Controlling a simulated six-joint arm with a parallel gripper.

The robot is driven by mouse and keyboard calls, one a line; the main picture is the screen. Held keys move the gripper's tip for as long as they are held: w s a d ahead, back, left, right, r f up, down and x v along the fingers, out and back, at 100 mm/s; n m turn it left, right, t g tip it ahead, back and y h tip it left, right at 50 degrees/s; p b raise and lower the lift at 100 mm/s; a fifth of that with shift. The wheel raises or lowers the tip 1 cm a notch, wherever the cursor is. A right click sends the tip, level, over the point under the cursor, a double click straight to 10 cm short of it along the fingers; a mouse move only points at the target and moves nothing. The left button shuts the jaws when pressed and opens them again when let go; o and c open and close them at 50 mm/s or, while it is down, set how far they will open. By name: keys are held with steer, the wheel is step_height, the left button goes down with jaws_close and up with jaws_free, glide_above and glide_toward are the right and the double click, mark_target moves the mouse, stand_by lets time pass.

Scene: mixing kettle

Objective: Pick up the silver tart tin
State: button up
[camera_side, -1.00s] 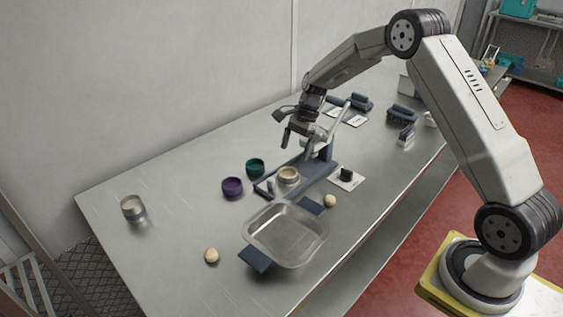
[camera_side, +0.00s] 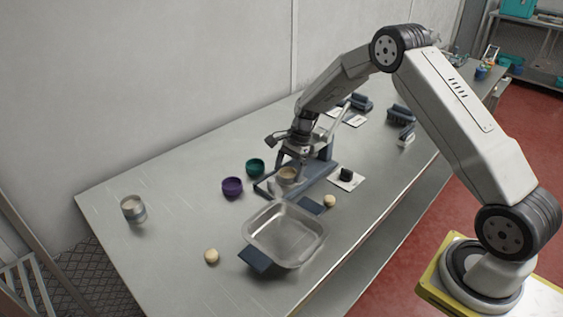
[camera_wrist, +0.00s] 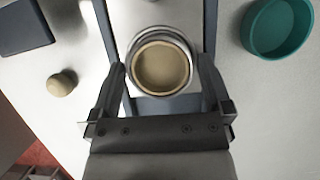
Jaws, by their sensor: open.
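The silver tart tin (camera_wrist: 161,66) is a round metal cup with a pale beige filling. In the wrist view it sits upright between the two fingers of my gripper (camera_wrist: 163,82), which are open on its left and right. I cannot tell whether either finger touches it. In the side view the tin (camera_side: 287,174) sits on the dark blue base of a press stand (camera_side: 320,172). My gripper (camera_side: 291,163) is low over it there, pointing down, and partly hides the stand's upright.
A teal cup (camera_side: 255,166) and a purple cup (camera_side: 232,186) stand close on the left. A metal tray (camera_side: 285,236) lies in front, with dough balls (camera_side: 211,256) nearby. Another silver tin (camera_side: 133,208) stands at the far left.

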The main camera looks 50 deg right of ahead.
stand_by(0.5)
steer(key=c, duration=1)
steer(key=shift+r, duration=0.8)
steer(key=s+a+r, duration=0.1)
steer(key=s+r, duration=1)
steer(key=s, duration=0.3)
steer(key=shift+a+r, duration=0.15)
steer(key=shift+a, duration=0.25)
steer(key=shift+a, duration=0.1)
